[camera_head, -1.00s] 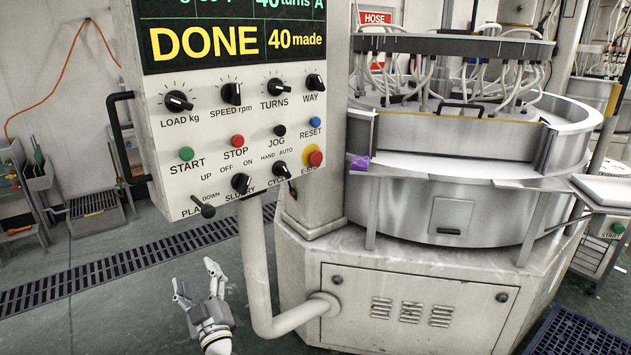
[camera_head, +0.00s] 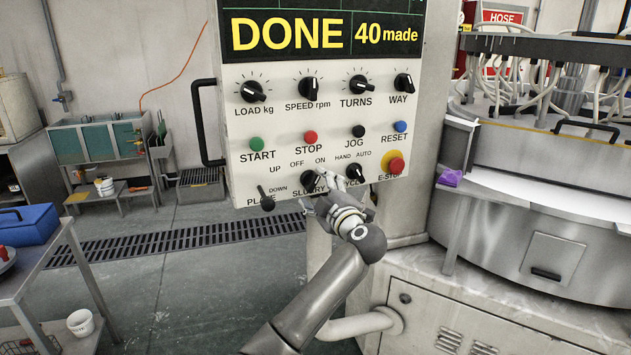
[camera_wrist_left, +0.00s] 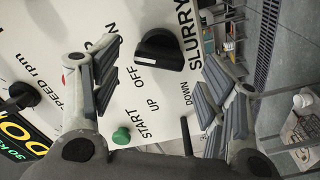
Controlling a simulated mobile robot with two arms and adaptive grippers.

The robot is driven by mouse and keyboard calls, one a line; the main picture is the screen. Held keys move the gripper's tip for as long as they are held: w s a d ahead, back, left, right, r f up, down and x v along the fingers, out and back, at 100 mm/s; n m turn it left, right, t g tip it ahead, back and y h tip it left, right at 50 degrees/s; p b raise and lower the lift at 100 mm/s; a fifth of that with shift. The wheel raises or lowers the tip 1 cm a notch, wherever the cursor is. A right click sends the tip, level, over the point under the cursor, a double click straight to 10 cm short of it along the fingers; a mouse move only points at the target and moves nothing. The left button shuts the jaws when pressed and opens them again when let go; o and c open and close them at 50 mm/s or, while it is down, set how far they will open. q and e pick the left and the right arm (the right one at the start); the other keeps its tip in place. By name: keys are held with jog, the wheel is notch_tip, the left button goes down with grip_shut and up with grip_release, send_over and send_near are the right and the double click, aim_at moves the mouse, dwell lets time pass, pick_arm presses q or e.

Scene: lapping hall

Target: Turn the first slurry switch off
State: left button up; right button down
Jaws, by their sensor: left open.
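The slurry switch (camera_head: 311,181) is a black knob with a white mark, below the OFF and ON labels on the white control panel (camera_head: 240,175). In the head view it is partly hidden by my left gripper (camera_head: 322,192), and I cannot tell its setting for sure. In the left wrist view the knob (camera_wrist_left: 162,50) shows between the two spread fingers of my left gripper (camera_wrist_left: 163,62), with the SLURRY label beside it. The gripper is open and in front of the panel; whether the fingers touch the knob cannot be told. My right gripper is not in view.
The cycle knob (camera_head: 354,176) is close on the right, with the red emergency stop (camera_head: 396,166) beyond. The plate lever (camera_head: 266,199) sticks out at the left. A pipe (camera_head: 345,326) runs below the panel. A table with a blue box (camera_head: 28,224) stands far left.

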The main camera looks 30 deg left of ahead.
aim_at(315, 185)
pick_arm(q)
jog(key=shift+x, duration=2.2)
jog(key=shift+d, duration=0.1)
jog(key=c, duration=1)
